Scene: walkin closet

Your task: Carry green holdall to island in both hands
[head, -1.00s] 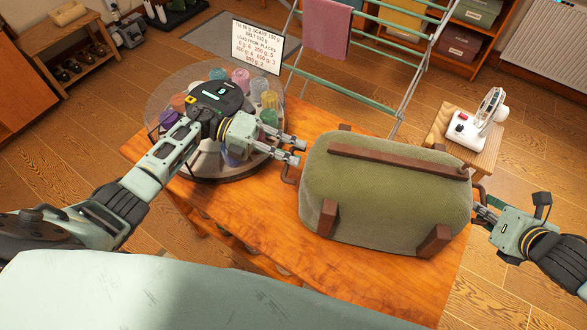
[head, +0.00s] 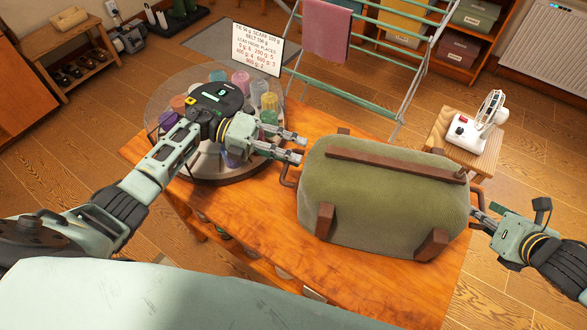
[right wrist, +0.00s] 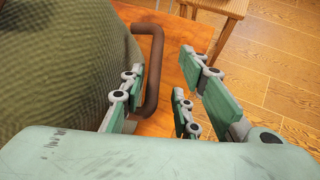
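The green holdall (head: 375,205) lies on the wooden island top (head: 395,290), with brown straps and a brown handle at each end.
A round carousel of coloured cups (head: 225,165) stands on the island under my left arm. A drying rack (head: 370,70) is behind. A small stool (head: 475,150) with a white device (head: 470,130) stands at right. The island's front is clear.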

